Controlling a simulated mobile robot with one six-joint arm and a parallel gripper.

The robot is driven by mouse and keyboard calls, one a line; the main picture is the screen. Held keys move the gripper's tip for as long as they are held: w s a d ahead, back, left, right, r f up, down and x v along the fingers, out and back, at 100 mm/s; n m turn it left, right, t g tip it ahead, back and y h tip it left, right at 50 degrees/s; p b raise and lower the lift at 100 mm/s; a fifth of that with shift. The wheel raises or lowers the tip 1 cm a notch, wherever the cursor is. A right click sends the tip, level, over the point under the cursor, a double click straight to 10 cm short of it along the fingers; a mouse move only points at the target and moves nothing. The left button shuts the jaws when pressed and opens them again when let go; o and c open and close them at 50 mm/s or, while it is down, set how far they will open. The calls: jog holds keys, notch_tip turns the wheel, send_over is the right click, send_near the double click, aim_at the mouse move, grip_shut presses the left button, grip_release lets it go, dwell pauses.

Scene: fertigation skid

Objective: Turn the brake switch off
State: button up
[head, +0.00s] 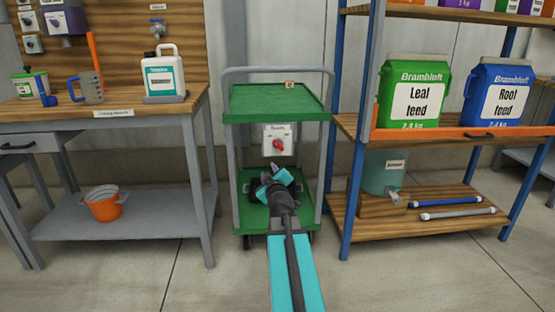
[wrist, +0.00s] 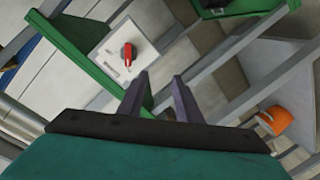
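The brake switch is a red rotary knob (head: 278,144) on a white plate (head: 286,134) fixed to the green trolley, below its top tray. In the head view the knob looks tilted; the small marks around it are too fine to read. The wrist view shows the red knob (wrist: 128,54) on its white plate (wrist: 106,55), up and left of the fingers. My gripper (wrist: 159,80) is open, with an empty gap between its two fingers, and apart from the knob. In the head view my gripper (head: 272,178) is below the plate, its fingertips mostly hidden by my wrist.
The trolley's green top tray (head: 270,99) overhangs the plate, between grey posts. A workbench (head: 130,122) with a white jug (head: 163,75) stands left. A blue-posted shelf (head: 345,125) with feed bags stands close on the right. An orange bucket (head: 105,205) sits low left.

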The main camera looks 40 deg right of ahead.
aim_at(277, 146)
jog(key=shift+h, duration=0.9)
jog(key=s+d+r, duration=0.1)
jog(key=r, duration=0.1)
jog(key=s+d+r+b, duration=0.1)
jog(key=d, duration=0.1)
jog(key=shift+s+d+r, duration=0.3)
jog(key=shift+s+r, duration=0.1)
jog(key=shift+w+d, duration=0.1)
jog(key=shift+w, duration=0.05)
jog(key=shift+b+x, duration=0.4)
jog(key=shift+x, duration=6.4)
jog(key=shift+r, duration=0.1)
jog(key=shift+c, duration=0.2)
grip_shut()
jog(key=shift+a, duration=0.25)
